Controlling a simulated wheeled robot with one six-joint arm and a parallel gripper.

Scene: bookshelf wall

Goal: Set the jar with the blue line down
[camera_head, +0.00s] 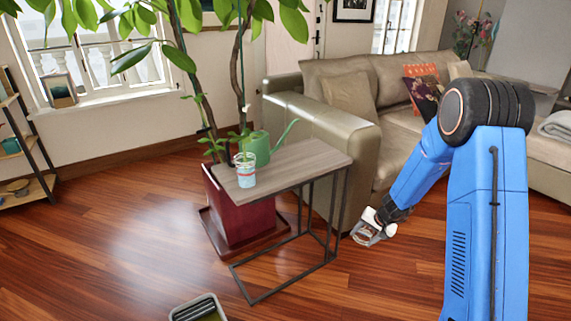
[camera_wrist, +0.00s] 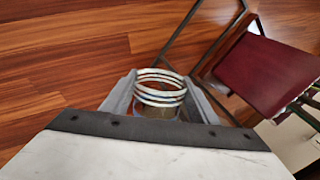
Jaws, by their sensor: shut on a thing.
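My gripper (camera_head: 372,231) hangs above the wood floor, to the right of the small side table (camera_head: 285,164) and below its top. In the wrist view my gripper (camera_wrist: 160,100) is shut on a clear jar (camera_wrist: 160,88), its ringed mouth facing the camera. The jar shows only as a small pale shape in the head view. Its lower part is hidden, and I cannot make out a blue line clearly. Another jar (camera_head: 245,170), pale blue with a reddish band, stands upright on the table's near left part.
A green watering can (camera_head: 257,148) stands behind the standing jar. The tabletop's right part is bare. A dark red planter (camera_head: 240,215) with a tall plant is behind the table. A sofa (camera_head: 345,130) stands behind my gripper. A bin (camera_head: 198,307) is on the floor in front.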

